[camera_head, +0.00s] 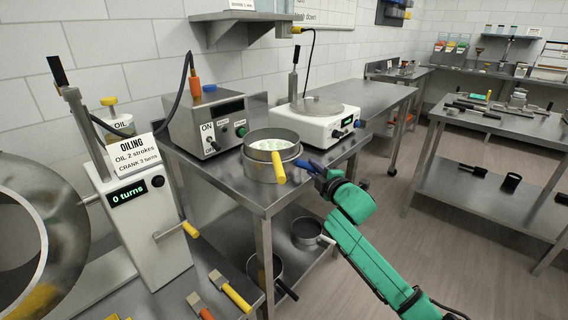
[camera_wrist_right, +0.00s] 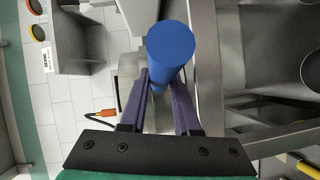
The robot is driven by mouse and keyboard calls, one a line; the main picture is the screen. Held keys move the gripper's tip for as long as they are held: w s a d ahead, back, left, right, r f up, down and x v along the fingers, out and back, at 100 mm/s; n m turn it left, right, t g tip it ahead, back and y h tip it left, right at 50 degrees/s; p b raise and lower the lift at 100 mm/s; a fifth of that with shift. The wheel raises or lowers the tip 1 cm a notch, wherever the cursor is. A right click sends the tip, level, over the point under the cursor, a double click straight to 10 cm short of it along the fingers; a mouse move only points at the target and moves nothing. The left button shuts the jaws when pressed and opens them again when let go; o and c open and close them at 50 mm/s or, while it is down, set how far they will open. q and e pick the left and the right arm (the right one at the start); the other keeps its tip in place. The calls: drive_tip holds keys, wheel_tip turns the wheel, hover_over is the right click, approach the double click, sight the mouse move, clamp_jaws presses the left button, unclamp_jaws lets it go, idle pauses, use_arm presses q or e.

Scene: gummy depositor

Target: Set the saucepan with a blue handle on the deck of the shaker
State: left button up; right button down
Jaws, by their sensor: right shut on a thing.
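My right gripper (camera_head: 318,171) is shut on the blue handle (camera_head: 302,164) at the front corner of the steel table. The right wrist view shows the blue handle (camera_wrist_right: 171,48) end-on between the gripper's two purple fingers (camera_wrist_right: 160,100). In the head view the handle leads to metal pan rims; a pan with a yellow handle (camera_head: 278,167) overlaps there, so I cannot tell how the two pans sit together. Pale green-white contents show inside the upper rim. A white machine (camera_head: 310,127) with a round grey plate (camera_head: 316,107) stands behind; no label names it the shaker. My left gripper is out of view.
A grey control box (camera_head: 213,122) with an ON label stands left of the pans. The oiling machine (camera_head: 135,210) is at left. Another pan (camera_head: 306,233) is on the lower shelf. A cluttered steel table (camera_head: 500,122) stands at right, with open floor between.

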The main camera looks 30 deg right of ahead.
wheel_tip(320, 180, up, 20)
drive_tip(key=p, duration=0.2)
drive_tip(key=shift+r, duration=0.15)
drive_tip(key=c, duration=1.2)
unclamp_jaws()
clamp_jaws()
